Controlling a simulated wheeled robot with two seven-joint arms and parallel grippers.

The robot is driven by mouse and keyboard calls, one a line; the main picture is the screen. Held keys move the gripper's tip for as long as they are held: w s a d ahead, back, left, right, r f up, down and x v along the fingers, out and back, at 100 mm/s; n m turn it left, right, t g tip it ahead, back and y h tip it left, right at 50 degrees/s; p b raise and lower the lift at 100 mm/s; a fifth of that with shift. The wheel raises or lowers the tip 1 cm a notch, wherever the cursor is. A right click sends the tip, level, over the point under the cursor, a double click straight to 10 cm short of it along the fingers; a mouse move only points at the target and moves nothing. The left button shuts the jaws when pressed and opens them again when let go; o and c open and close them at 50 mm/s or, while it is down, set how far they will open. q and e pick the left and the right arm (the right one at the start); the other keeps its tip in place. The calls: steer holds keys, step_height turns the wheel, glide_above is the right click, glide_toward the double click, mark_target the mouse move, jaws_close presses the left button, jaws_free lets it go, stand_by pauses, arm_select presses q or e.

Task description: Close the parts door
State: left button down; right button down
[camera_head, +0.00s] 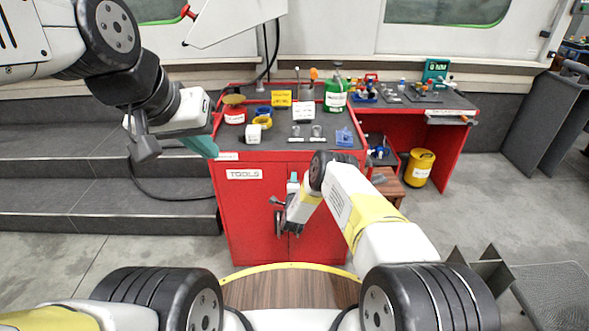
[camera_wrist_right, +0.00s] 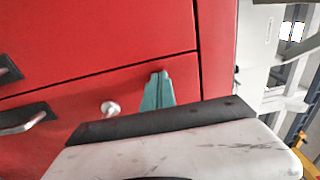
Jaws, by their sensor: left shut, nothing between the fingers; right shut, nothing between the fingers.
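The red cabinet (camera_head: 240,205) stands in front of me, with a white TOOLS label (camera_head: 244,174) on its left front. The cabinet's right front is largely hidden behind my right arm; I see no parts label and cannot tell whether the parts door is ajar. My right gripper (camera_head: 293,180) is shut, low in front of the cabinet's middle. In the right wrist view its teal fingers (camera_wrist_right: 158,92) are close to a red panel (camera_wrist_right: 110,65); contact cannot be told. A silver knob (camera_wrist_right: 110,108) and dark handles (camera_wrist_right: 20,120) show beside them. My left gripper (camera_head: 202,146) is shut and empty near the cabinet's upper left corner.
The cabinet top holds a green canister (camera_head: 335,96), a blue part (camera_head: 344,137), a yellow ring (camera_head: 262,122) and other small items. To the right are a red workbench (camera_head: 446,155) and a yellow drum (camera_head: 419,166). Grey steps (camera_head: 100,185) lie left. A round wooden top (camera_head: 290,290) is nearest me.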

steer(key=shift+w+d+r, duration=0.15)
steer(key=shift+w+r, duration=0.1)
